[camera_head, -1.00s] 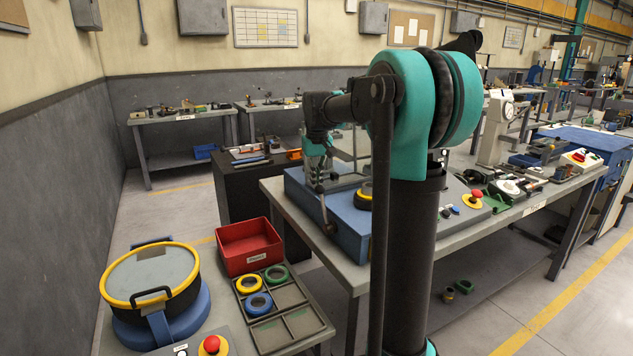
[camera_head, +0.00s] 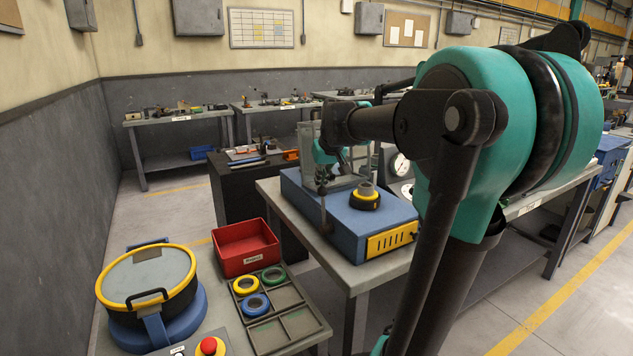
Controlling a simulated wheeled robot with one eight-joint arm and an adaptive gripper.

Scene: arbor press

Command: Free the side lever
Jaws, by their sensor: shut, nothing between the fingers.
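The press station has a blue base (camera_head: 342,238) on the grey bench, with a clear guard box (camera_head: 345,140) above it. The side lever (camera_head: 323,205) is a dark rod with a knob at its upper part, hanging down at the base's left front. A black round piece with a yellow band (camera_head: 365,199) and a grey top sits on the base. My gripper (camera_head: 323,173) is small in view, just above the lever knob and in front of the guard. Its fingers look closed and empty; contact with the lever cannot be told. My forearm hides part of the guard and the area behind.
A red bin (camera_head: 245,248), a ring tray (camera_head: 285,322) and a yellow-rimmed drum (camera_head: 148,277) stand on the front left bench. A pressure gauge (camera_head: 401,165) is right of the guard. My arm covers much of the right bench.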

